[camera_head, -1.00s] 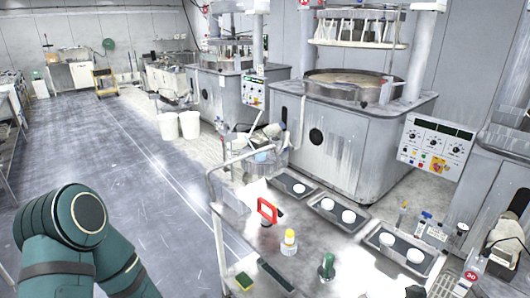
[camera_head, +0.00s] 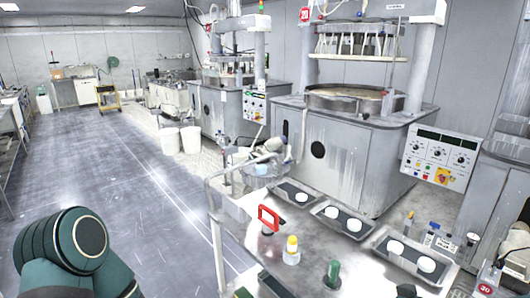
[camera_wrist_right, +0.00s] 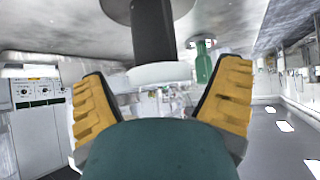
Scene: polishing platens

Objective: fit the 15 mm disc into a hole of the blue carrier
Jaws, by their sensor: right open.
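I cannot make out a blue carrier in either view. White round pieces lie on three dark trays on the cart in the head view: on the left tray (camera_head: 281,187), the middle tray (camera_head: 323,208) and the right tray (camera_head: 381,233); I cannot tell whether any is the 15 mm disc. My right gripper (camera_wrist_right: 160,88) shows in the right wrist view, its yellow-padded fingers apart. A black post with a white rounded end (camera_wrist_right: 159,73) shows beyond the gap, apparently not gripped. My left gripper is not in view.
On the metal cart (camera_head: 235,225) stand a red-framed item (camera_head: 268,217), a yellow-capped bottle (camera_head: 291,252) and a green item (camera_head: 333,272). A polishing machine (camera_head: 340,150) stands behind. Open floor (camera_head: 130,190) lies left. The wrist picture appears upside down, with a green bottle (camera_wrist_right: 203,67).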

